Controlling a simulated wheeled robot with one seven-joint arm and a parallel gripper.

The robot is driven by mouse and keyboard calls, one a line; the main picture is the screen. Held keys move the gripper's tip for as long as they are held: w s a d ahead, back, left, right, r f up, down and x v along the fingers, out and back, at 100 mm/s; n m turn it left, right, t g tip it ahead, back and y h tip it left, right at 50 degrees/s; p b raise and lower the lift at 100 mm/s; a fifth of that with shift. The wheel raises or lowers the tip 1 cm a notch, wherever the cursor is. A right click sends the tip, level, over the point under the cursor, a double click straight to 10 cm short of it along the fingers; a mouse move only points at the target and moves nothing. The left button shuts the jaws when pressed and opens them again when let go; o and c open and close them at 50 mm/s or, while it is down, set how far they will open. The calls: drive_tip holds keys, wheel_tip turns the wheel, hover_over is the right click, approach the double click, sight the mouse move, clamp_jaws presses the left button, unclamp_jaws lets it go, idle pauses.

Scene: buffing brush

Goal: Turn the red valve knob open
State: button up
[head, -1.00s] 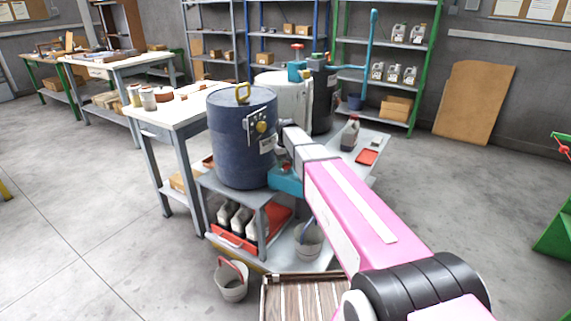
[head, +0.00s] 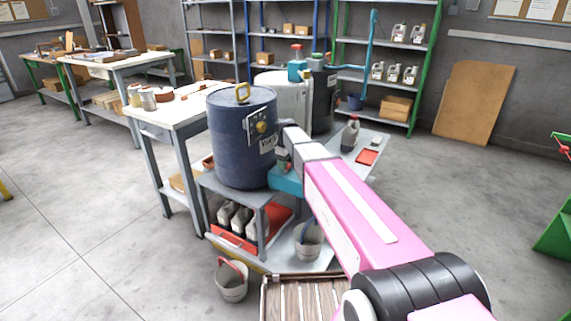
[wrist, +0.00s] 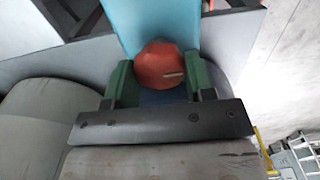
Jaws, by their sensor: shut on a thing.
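The red valve knob (wrist: 160,66) shows in the wrist view, a faceted red knob with a small pale mark on its face, in front of a light blue surface (wrist: 155,22). My gripper (wrist: 160,80) has its green fingers on the left and right sides of the knob and is shut on it. In the head view the knob is hidden, and my arm's end reaches the area just right of the dark blue drum (head: 240,150), above a teal part (head: 286,181).
The drum, a white drum (head: 285,92) and a grey bottle (head: 349,134) stand close to my arm. Buckets (head: 231,281) stand below. Shelves line the back wall. Open floor lies to the right.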

idle(0.4)
drive_tip(key=o, duration=0.9)
drive_tip(key=shift+r, duration=0.1)
wheel_tip(320, 180, up, 11)
drive_tip(key=shift+f, duration=0.2)
